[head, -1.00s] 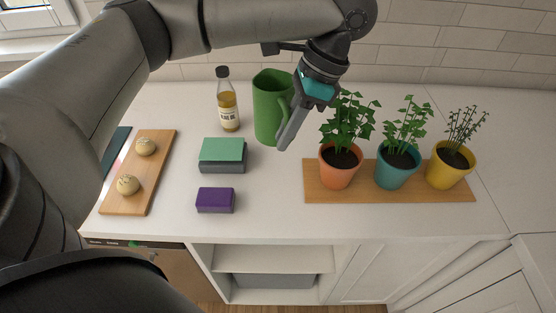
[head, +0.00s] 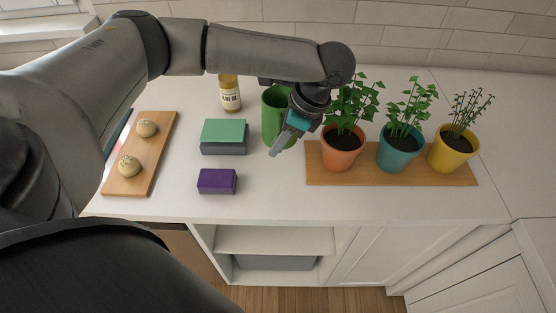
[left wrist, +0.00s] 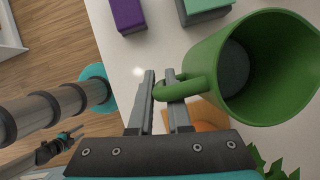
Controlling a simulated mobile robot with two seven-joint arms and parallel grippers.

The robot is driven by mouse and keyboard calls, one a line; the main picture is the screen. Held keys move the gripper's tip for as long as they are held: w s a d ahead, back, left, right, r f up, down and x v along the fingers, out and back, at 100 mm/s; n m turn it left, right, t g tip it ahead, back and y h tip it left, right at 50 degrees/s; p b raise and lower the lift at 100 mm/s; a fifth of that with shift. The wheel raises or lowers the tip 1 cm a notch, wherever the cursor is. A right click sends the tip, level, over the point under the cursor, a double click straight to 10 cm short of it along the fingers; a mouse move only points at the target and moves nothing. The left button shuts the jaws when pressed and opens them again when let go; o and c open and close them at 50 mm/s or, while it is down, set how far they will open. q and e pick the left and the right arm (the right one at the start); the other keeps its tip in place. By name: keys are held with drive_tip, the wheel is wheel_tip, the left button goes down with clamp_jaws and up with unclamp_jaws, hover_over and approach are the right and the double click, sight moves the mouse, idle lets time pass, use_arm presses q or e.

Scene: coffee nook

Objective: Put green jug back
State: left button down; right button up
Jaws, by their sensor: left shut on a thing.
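The green jug (head: 274,112) stands upright on the white counter, behind my left gripper and left of the orange plant pot. My left gripper (head: 284,144) is at its handle side, with the arm reaching across above it. In the left wrist view the jug (left wrist: 262,82) has its open mouth facing the camera, and my left gripper (left wrist: 164,88) is shut on the jug's handle (left wrist: 184,88). The arm hides part of the jug's top in the head view.
A wooden board (head: 318,176) bears orange, teal and yellow plant pots close to the right. A green-topped box (head: 224,134), a purple box (head: 216,181) and a bottle (head: 230,93) are to the left. The front counter is clear.

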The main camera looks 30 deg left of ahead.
use_arm(q)
drive_tip(key=shift+f+b, duration=0.4)
drive_tip(key=shift+f, duration=2.35)
drive_tip(key=shift+f, duration=0.1)
drive_tip(key=c, duration=0.9)
unclamp_jaws()
drive_tip(key=shift+o, duration=0.2)
drive_tip(key=p+v, duration=0.1)
drive_tip(key=v, duration=1.1)
drive_tip(key=shift+d, duration=0.1)
